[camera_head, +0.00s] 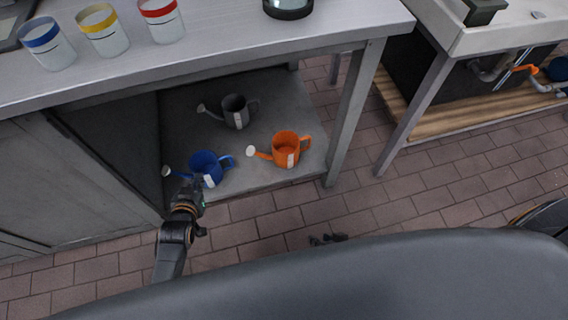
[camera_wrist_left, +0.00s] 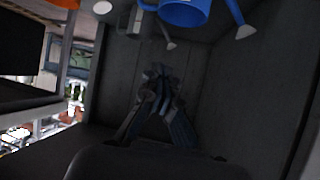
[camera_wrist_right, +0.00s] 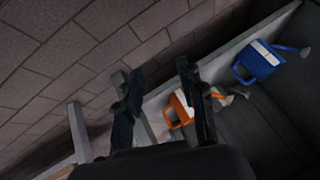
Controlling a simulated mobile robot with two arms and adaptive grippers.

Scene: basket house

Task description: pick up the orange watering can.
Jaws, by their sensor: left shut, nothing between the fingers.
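The orange watering can (camera_head: 286,148) stands upright on the low shelf under the table, near its front right corner, with its spout to the left. In the right wrist view the orange can (camera_wrist_right: 179,108) is partly hidden behind one finger of my right gripper (camera_wrist_right: 160,82). That gripper is open and empty. In the head view the right gripper (camera_head: 328,240) shows just outside the shelf, nearer to me than the can. My left gripper (camera_head: 190,186) is shut and empty, close in front of the blue watering can; it also shows in the left wrist view (camera_wrist_left: 158,76).
The blue watering can (camera_head: 207,168) is left of the orange one, and a grey watering can (camera_head: 236,110) stands behind. The tabletop (camera_head: 215,45) overhangs the shelf. A table leg (camera_head: 353,112) stands right of the orange can. The brick floor in front is clear.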

